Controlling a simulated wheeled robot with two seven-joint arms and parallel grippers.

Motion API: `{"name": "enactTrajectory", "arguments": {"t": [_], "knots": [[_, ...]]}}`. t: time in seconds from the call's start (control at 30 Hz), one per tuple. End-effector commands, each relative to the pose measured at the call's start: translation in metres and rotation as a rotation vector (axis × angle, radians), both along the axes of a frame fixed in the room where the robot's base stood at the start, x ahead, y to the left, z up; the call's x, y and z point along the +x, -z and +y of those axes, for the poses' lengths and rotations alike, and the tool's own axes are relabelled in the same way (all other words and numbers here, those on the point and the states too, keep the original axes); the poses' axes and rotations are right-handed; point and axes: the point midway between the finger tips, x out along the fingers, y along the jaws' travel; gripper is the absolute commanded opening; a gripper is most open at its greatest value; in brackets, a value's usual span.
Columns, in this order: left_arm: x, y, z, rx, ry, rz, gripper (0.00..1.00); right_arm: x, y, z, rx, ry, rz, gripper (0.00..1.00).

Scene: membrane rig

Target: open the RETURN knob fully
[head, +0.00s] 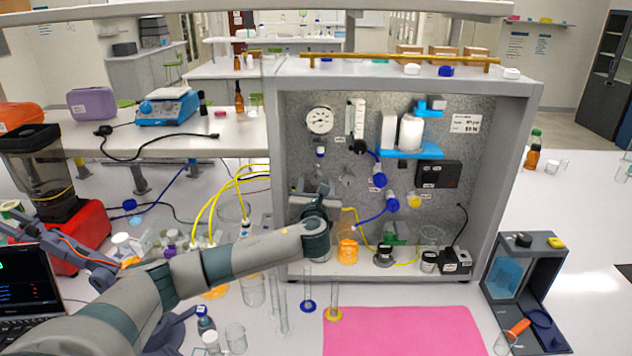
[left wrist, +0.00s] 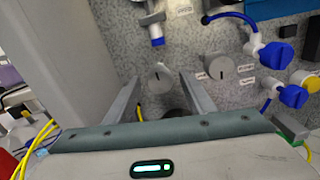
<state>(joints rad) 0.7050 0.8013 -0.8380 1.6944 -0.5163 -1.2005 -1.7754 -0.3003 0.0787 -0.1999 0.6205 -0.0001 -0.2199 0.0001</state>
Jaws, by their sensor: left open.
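My left gripper (head: 322,190) is inside the grey rig cabinet, in front of the speckled back panel. In the left wrist view my left gripper (left wrist: 160,92) is open, one finger on each side of a round grey knob (left wrist: 160,78) with a dark line on its face. I cannot tell if the fingers touch it. A second grey knob (left wrist: 221,68) with a similar dark line sits just right of the right finger. Small white labels stand by the knobs, but I cannot read them, so I cannot tell which one is RETURN. My right gripper is not in view.
Blue-handled valves (left wrist: 277,55) and a yellow knob (head: 415,201) are to the right on the panel. The cabinet's side wall (head: 276,180) is close on the left. Yellow tubes (head: 205,205) run at the left.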

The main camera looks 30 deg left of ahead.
Motion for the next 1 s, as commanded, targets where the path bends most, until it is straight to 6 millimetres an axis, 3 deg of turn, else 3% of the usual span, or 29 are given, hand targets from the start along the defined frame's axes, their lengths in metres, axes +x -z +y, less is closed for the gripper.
{"name": "enactTrajectory", "arguments": {"t": [0.13,0.3,0.67,1.0], "knots": [[0.000,0.000,0.000,0.000,0.000,0.000,0.47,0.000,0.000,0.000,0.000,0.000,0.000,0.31],[0.000,0.000,0.000,0.000,0.000,0.000,0.08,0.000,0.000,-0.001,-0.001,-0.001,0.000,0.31],[0.000,0.000,0.000,-0.023,-0.001,-0.014,0.08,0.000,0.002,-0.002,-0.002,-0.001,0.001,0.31],[0.000,0.002,-0.001,-0.164,0.000,-0.100,0.09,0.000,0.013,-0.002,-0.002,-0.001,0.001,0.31]]}}
